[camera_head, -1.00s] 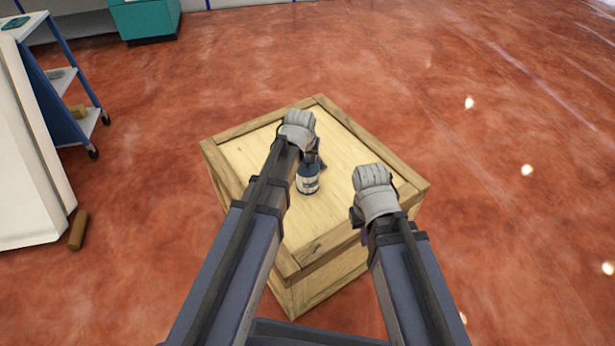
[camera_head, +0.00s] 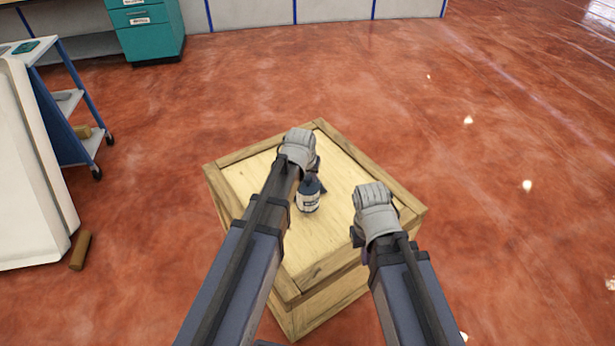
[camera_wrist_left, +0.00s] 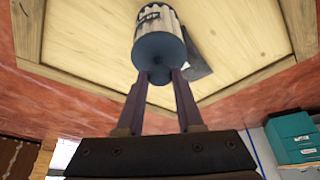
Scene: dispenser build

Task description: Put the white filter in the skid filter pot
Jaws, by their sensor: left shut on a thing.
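The white filter (camera_head: 308,202), a ribbed white cylinder with dark lettering and a dark blue-grey end, is at the crate's middle in the head view. My left gripper (camera_wrist_left: 160,78) is shut on the filter's narrow dark end; the filter (camera_wrist_left: 157,25) also shows in the left wrist view. I cannot tell whether the filter touches the crate top. My right gripper (camera_head: 360,238) is at the crate's right front side, apart from the filter; its fingers are mostly hidden behind its wrist. I see no skid filter pot.
The wooden crate (camera_head: 334,264) has a raised frame around its top. A blue and white cart (camera_head: 75,135) and a large white panel (camera_head: 30,180) stand at the left. A teal drawer cabinet (camera_head: 150,40) stands at the back. The red floor (camera_head: 500,200) to the right is clear.

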